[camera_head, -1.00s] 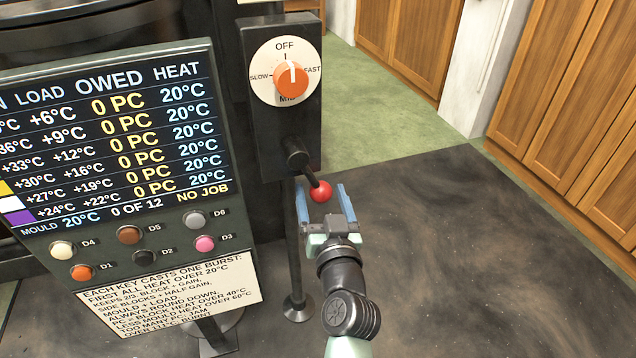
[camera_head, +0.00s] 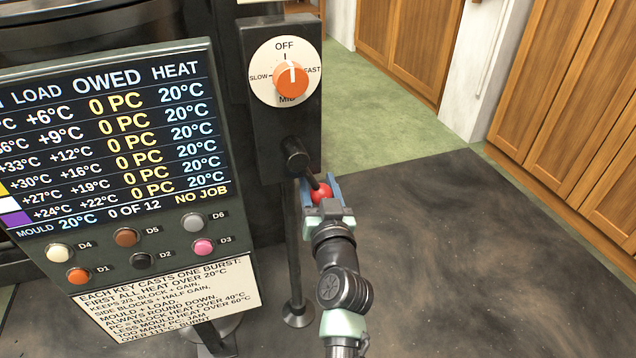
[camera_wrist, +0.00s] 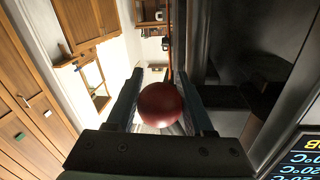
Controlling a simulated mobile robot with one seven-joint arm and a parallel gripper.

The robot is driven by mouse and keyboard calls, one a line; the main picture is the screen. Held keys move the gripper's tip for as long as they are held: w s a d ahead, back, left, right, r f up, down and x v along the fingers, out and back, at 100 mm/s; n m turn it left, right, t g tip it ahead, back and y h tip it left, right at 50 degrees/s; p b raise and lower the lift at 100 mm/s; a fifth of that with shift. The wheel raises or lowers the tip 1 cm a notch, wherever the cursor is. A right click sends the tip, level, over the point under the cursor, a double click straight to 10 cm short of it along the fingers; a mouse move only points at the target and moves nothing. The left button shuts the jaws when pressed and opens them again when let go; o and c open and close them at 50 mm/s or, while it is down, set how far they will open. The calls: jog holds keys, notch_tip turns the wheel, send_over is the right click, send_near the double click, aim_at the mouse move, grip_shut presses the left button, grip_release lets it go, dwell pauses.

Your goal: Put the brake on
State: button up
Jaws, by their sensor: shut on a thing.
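The brake lever ends in a red ball knob (camera_head: 321,193) on a short dark rod that slopes down and right from a black pivot hub (camera_head: 295,158) on a dark control box (camera_head: 262,130). My gripper (camera_head: 321,190) is around the red knob and shut on it, with blue fingers on either side. The far sides of the fingers are partly hidden in the head view.
An orange dial (camera_head: 291,80) above the lever is marked OFF, SLOW, MID and FAST. A display panel (camera_head: 110,140) with several coloured buttons stands close at left. A thin post with a round foot (camera_head: 298,313) is below the box. The dark floor (camera_head: 450,260) at right is clear.

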grip_shut()
jog(key=shift+a, duration=0.1)
jog(key=s+a+f+m+g+p, duration=0.1)
jog(key=s+a+m+p, duration=0.1)
jog(key=a+m+p, duration=0.4)
jog(key=shift+m+p, duration=0.3)
jog(key=shift+p, duration=0.8)
jog(key=shift+a, duration=0.15)
jog(key=o, duration=0.9)
grip_release()
jog(key=shift+o, duration=0.2)
